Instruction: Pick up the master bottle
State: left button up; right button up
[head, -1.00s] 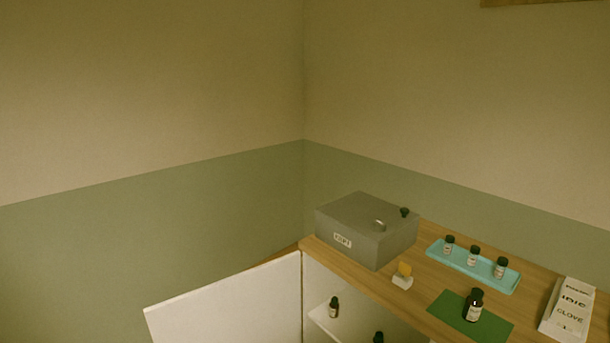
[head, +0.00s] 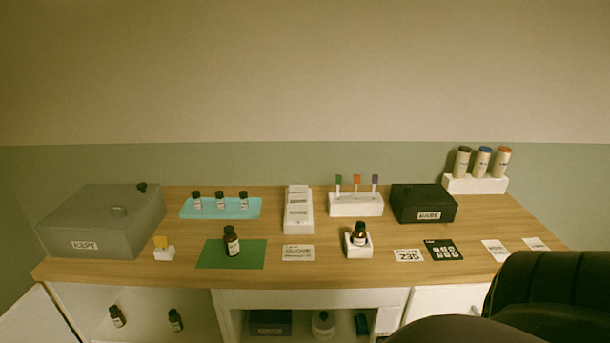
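A larger dark brown bottle (head: 231,241) with a black cap and pale label stands upright on a green mat (head: 207,256), left of the middle of the desk. Another dark bottle (head: 359,234) stands in a white holder (head: 358,251), right of the middle. No label reading "master" is legible, so I cannot tell which is the master bottle. Three small dark bottles (head: 220,200) stand in a row on a turquoise tray (head: 188,212) behind the mat. Neither gripper is in view.
A grey KEPT box (head: 103,220) stands left, a black RARE box (head: 423,204) right. Between them are a white card stack (head: 298,212) and a tester rack (head: 355,206). Bottles (head: 176,320) stand on a shelf below. Dark rounded shapes (head: 550,295) cover the lower right corner.

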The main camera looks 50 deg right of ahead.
aim_at(360, 239)
jog(key=z, duration=1.95)
